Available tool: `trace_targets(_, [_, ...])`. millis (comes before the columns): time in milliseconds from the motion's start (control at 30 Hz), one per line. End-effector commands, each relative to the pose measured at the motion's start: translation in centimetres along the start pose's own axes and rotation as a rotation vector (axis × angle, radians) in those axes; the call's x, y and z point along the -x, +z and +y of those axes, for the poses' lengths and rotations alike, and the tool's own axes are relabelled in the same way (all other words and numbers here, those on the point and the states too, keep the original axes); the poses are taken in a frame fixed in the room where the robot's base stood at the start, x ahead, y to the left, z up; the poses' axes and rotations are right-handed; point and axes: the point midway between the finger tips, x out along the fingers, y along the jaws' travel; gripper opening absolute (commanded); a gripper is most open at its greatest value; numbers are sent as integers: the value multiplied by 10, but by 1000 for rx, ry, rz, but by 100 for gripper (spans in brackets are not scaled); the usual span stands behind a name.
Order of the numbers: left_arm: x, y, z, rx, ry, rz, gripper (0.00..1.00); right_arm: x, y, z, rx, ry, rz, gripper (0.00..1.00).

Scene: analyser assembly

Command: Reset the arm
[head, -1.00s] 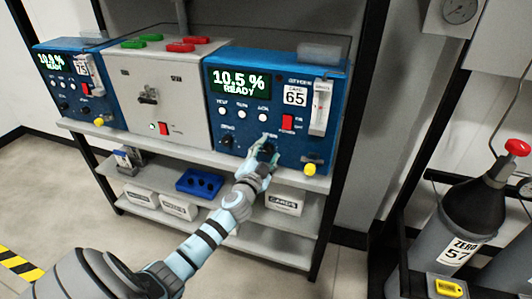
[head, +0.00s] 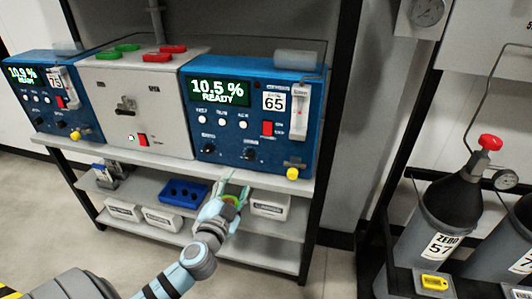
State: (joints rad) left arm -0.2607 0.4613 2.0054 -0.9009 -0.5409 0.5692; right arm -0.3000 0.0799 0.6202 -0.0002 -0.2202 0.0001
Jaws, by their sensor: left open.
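My left gripper (head: 232,192) is open and empty, in front of the shelf's top edge, below the right-hand blue analyser (head: 225,130). That analyser reads "10.5 % READY" and carries a "65" card, a red switch, dark knobs and a yellow fitting. My left arm comes in from the lower left. My right gripper is not in view. The left-hand blue analyser (head: 24,107) reads "10.9 % READY" with a "75" card.
A grey panel box (head: 155,105) with green and red pieces on top stands between the analysers. On the lower shelf are a blue holder (head: 182,191) and several white boxes. A gas cylinder (head: 433,215) marked "ZERO 57" stands at the right.

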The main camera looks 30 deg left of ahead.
Motion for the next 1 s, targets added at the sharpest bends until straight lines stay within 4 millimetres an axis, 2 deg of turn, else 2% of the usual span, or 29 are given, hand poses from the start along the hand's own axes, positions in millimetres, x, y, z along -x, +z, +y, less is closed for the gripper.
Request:
trace_targets(200, [0, 0, 0, -19, 1, 2, 46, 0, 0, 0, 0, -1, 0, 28])
trace_targets(267, [-1, 3, 9, -57, 34, 1, 46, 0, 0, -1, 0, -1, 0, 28])
trace_targets(367, [-2, 54, 40, -94, 131, -96, 46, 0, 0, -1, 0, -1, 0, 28])
trace_targets(467, [18, 134, 86, -89, 275, -278, 46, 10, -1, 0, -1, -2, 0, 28])
trace_targets(500, [36, 168, 106, -73, 338, -365, 46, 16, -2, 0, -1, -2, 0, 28])
trace_targets(567, [74, 217, 135, -35, 427, -502, 46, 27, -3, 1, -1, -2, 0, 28])
trace_targets(600, [104, 245, 152, -4, 481, -593, 46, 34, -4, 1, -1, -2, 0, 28])
trace_targets(667, [158, 279, 177, 49, 552, -731, 46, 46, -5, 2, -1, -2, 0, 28])
trace_targets(700, [198, 296, 191, 87, 594, -822, 46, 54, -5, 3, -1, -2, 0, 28])
trace_targets(767, [257, 313, 208, 144, 643, -952, 46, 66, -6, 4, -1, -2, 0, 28])
trace_targets(800, [294, 318, 217, 179, 668, -1030, 46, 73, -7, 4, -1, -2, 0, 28])
trace_targets(900, [369, 318, 232, 249, 707, -1186, 46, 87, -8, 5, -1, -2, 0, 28])
trace_targets(1000, [406, 305, 240, 275, 737, -1254, 46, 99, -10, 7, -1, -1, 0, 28])
